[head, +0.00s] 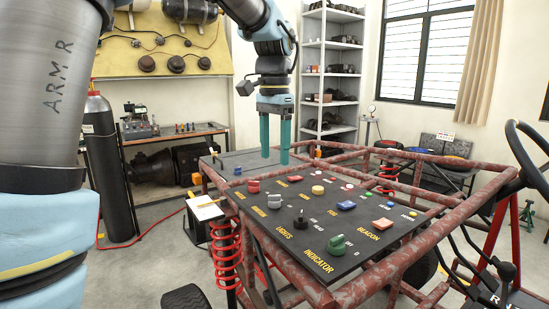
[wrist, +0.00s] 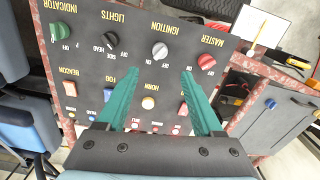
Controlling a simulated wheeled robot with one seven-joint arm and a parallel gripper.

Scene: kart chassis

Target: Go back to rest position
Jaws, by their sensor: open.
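My gripper (head: 274,137) is open and empty. In the head view its two green fingers point down, near the far end of the black control panel (head: 283,234). In the wrist view the fingers (wrist: 160,88) spread apart over the panel, with the yellow horn button (wrist: 149,103) between them. The red master knob (wrist: 206,62), the grey ignition knob (wrist: 160,50), the black lights knob (wrist: 109,40) and the green indicator knob (wrist: 59,32) show beyond the fingertips. I see nothing held in the fingers. I cannot tell the exact height above the panel.
A red tubular kart frame (head: 449,212) surrounds the panel. A steering wheel (head: 530,150) stands at the right. A black gas cylinder (head: 106,165) stands at the left. A grey shelf rack (head: 331,60) and a workbench (head: 178,132) are behind. The air above the panel is clear.

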